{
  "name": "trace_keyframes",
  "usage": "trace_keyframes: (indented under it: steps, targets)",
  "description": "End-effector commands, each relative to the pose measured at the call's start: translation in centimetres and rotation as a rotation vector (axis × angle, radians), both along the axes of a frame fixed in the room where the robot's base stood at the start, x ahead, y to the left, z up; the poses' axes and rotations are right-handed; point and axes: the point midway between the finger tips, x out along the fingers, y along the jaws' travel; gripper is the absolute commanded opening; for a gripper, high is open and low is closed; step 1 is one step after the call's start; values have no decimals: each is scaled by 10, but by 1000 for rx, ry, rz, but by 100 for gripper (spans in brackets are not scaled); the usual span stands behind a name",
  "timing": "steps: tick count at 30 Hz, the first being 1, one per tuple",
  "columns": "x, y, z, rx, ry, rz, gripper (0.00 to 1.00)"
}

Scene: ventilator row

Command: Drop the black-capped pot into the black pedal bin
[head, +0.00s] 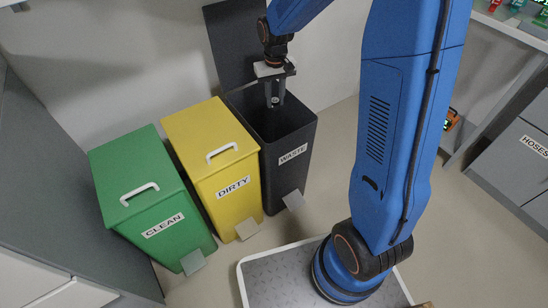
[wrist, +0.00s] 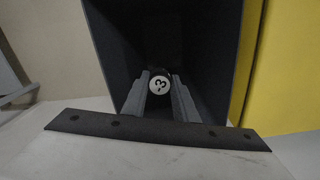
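The black pedal bin (head: 310,135), labelled WASTE, stands at the right end of the bin row with its lid (head: 232,45) up. My gripper (head: 275,102) points down over its open mouth. A small pot (head: 276,99) shows between the fingertips. In the wrist view the pot (wrist: 160,86) is a round white face with a dark "3" mark and a dark edge, and the fingers (wrist: 160,95) lie against its two sides. The bin's dark inside surrounds it. The cap's colour is hard to make out against the dark inside.
The yellow DIRTY bin (head: 212,150) stands close on the left of the black bin, and the green CLEAN bin (head: 150,195) beyond it; both lids are shut. Pedals stick out in front. Grey drawers labelled HOSES (head: 520,150) stand at the right. Floor is free between.

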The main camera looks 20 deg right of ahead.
Motion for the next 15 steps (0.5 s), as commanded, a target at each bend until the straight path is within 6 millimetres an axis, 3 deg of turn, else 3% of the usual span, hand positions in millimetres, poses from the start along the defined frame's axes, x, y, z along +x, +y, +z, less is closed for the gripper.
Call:
trace_keyframes:
  steps: [1, 3, 15]
  targets:
    - [0, 0, 0, 0, 0, 0, 38]
    - [0, 0, 0, 0, 0, 0, 48]
    - [0, 0, 8, 0, -1, 0, 48]
